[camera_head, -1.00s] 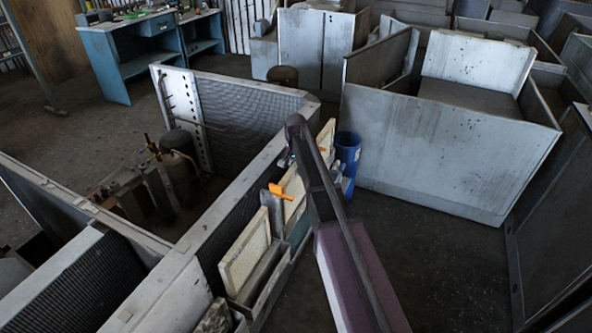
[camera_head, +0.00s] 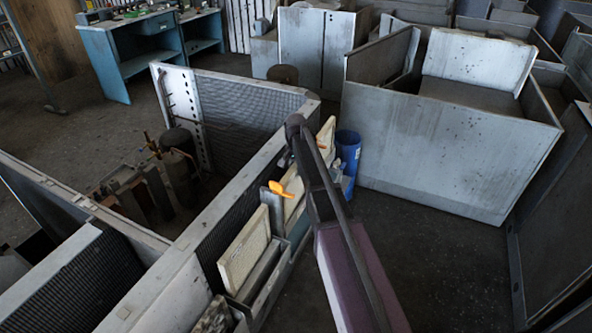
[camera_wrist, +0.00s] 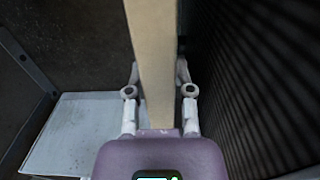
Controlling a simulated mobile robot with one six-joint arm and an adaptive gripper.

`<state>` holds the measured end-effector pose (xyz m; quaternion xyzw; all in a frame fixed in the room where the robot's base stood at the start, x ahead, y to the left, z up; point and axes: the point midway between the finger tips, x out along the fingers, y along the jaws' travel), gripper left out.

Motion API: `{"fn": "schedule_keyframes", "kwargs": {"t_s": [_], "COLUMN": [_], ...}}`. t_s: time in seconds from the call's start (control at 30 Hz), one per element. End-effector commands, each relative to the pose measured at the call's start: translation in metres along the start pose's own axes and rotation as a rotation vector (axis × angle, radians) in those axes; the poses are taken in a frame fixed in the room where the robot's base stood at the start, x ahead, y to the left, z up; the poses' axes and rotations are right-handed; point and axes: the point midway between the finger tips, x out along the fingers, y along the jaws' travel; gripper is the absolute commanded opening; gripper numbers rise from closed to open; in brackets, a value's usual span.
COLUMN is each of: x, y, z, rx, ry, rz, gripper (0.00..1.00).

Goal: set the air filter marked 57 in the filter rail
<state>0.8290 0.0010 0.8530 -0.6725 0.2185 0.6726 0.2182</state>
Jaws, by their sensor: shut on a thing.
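In the wrist view my gripper (camera_wrist: 160,92) is shut on a beige, thin-edged panel (camera_wrist: 153,45), seen edge-on and running away from me between the two fingers. It looks like an air filter, but no number can be read. In the head view my arm hides the gripper. Cream panels stand along the outer side of the grey housing: one at the near end (camera_head: 245,247), one by an orange handle (camera_head: 293,192), and one farther back (camera_head: 327,136). I cannot tell which is in my grip. The filter rail cannot be clearly made out.
The grey housing wall (camera_head: 225,190) runs beside my arm. A dark ribbed surface (camera_wrist: 245,90) is close on the right in the wrist view. A blue bin (camera_head: 348,152) stands beyond my arm, and a large grey cabinet (camera_head: 445,145) behind it.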

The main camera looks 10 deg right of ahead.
Motion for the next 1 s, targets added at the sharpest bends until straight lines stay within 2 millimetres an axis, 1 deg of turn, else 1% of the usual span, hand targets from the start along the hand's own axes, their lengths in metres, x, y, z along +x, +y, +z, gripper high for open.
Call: {"fn": "schedule_keyframes", "kwargs": {"t_s": [0.5, 1.0], "x": [0.011, 0.012], "y": [0.0, 0.0], "z": [0.0, 0.0], "rx": [0.0, 0.0], "ry": [0.0, 0.0], "rz": [0.0, 0.0], "gripper": [0.0, 0.0]}}
